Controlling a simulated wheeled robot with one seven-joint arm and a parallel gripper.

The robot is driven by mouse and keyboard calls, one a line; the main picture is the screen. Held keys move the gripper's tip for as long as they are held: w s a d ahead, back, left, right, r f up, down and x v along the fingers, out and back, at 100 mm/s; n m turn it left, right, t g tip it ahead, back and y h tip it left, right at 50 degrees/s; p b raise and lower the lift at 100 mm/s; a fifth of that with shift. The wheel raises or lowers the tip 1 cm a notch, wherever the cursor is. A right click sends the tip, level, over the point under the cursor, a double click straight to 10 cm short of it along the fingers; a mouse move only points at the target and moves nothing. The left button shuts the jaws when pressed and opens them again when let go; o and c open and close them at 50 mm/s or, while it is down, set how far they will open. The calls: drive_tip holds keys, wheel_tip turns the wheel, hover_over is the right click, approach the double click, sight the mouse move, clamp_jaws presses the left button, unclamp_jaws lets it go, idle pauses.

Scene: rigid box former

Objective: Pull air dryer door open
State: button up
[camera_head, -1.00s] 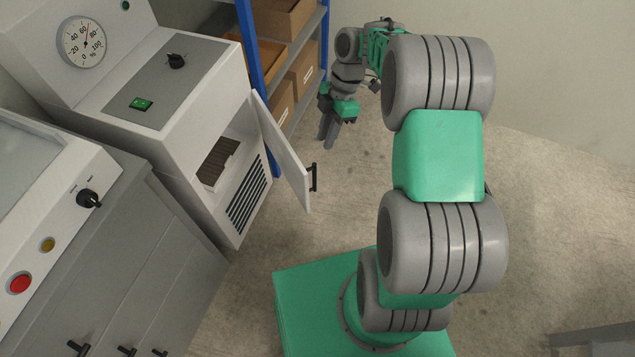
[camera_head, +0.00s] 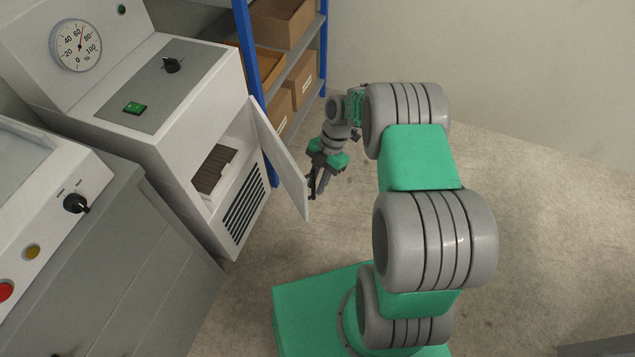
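The air dryer (camera_head: 190,110) is a white cabinet with a round gauge on top, a dark knob and a green switch. Its white door (camera_head: 279,158) stands ajar, swung out to the right, and the opening behind it shows a brown slatted part inside. The door's dark handle (camera_head: 312,184) is on the outer face near the free edge. My gripper (camera_head: 318,190) is at the handle, its fingers pointing down beside it. The fingers and handle overlap in the picture, so I cannot tell whether they touch or how far the fingers are apart.
A blue-framed shelf (camera_head: 247,60) with cardboard boxes (camera_head: 279,22) stands behind the door. A grey cabinet with a control panel (camera_head: 45,215) is at the left.

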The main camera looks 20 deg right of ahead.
drive_tip(key=shift+c, duration=0.3)
clamp_jaws()
